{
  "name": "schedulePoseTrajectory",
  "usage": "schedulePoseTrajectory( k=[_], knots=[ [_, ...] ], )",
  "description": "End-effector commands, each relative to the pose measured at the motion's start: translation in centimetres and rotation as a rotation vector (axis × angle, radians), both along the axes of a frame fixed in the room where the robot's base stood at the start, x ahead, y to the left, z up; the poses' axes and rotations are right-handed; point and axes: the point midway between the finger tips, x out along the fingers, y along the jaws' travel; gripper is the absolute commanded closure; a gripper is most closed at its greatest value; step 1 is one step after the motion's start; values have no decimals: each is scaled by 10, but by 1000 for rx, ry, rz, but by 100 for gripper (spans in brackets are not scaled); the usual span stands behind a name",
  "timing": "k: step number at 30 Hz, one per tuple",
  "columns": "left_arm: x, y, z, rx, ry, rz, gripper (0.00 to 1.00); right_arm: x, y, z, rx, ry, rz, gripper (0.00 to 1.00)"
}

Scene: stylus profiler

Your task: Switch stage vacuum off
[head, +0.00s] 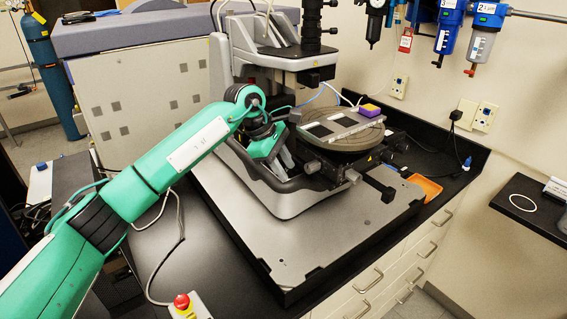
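The stylus profiler (285,205) stands on a grey slab on the dark bench in the head view. Its round stage (358,140) carries a flat plate with dark squares and a small purple and yellow block. My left arm reaches in from the left, and my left gripper (277,160) points down at the left side of the profiler, close beside the stage. Its fingertips are partly hidden and small, so I cannot tell whether they are open or touching anything. I cannot make out a vacuum switch; that side is partly covered by my gripper. My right gripper is out of view.
The grey slab (315,250) is bare in front of the profiler. A red emergency button (182,301) stands at the front, with a cable beside it. An orange tray (425,187) lies right of the stage. The profiler's head and column (290,60) rise behind the gripper.

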Motion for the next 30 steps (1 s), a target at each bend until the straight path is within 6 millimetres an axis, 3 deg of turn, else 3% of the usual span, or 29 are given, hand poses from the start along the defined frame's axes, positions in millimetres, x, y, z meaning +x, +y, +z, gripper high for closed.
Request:
schedulePoseTrajectory(
  k=[4, 9, 20, 30],
  knots=[
    [0, 0, 0, 0, 0, 0, 70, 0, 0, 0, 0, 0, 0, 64],
    [0, 0, 0, 0, 0, 0, 100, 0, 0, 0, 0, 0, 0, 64],
    [1, 1, 0, -17, 22, -1, 100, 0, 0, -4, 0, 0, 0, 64],
    [8, 5, -2, -138, 187, 2, 100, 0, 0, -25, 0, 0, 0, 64]
  ],
)
